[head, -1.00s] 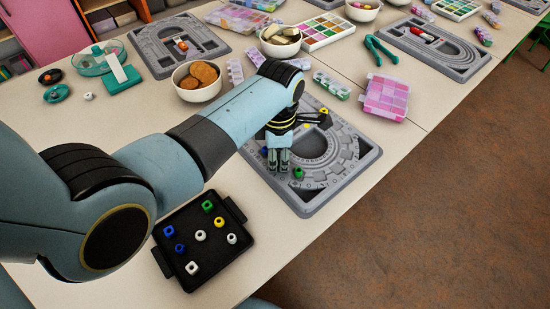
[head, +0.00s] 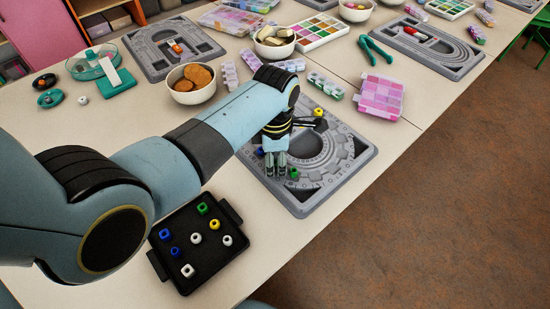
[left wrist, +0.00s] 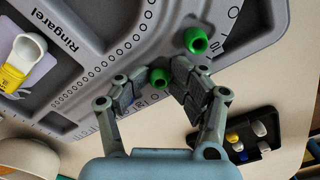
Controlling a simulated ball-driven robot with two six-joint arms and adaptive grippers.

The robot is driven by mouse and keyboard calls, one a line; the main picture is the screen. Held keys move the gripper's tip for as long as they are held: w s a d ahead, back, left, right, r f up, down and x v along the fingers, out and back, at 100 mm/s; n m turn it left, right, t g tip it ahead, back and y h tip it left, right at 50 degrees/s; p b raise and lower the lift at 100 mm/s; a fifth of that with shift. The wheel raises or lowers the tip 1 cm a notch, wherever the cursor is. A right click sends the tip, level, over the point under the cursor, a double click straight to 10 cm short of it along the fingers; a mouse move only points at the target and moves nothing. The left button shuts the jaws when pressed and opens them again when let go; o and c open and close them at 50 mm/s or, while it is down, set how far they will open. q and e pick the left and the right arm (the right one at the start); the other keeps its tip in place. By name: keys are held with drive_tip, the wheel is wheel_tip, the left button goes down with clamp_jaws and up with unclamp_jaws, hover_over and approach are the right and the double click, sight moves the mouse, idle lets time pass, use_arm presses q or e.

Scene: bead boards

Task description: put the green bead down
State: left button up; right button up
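My left gripper (head: 275,172) is low over the near left part of the grey bead board (head: 345,180). In the left wrist view its fingers (left wrist: 158,85) close around a green bead (left wrist: 160,77), which sits between the fingertips. The head view hides this bead behind the fingers. A second green bead (head: 294,173) lies on the board just right of the gripper; it also shows in the left wrist view (left wrist: 195,40). A blue bead (head: 259,152) is left of the fingers. My right gripper is not in view.
A black tray (head: 160,264) with several blue, white, yellow and green beads stands near the table's front edge. A yellow bead (head: 318,112) is at the board's far side. A bowl of biscuits (head: 192,84) and a pink bead box (head: 381,96) stand beyond the board.

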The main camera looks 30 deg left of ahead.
use_arm(q)
drive_tip(key=shift+s+f, duration=0.1)
drive_tip(key=shift+s, duration=0.15)
wheel_tip(320, 180, up, 14)
drive_tip(key=p, duration=0.2)
drive_tip(key=shift+w+f, duration=0.2)
drive_tip(key=shift+f, duration=0.05)
idle(0.6)
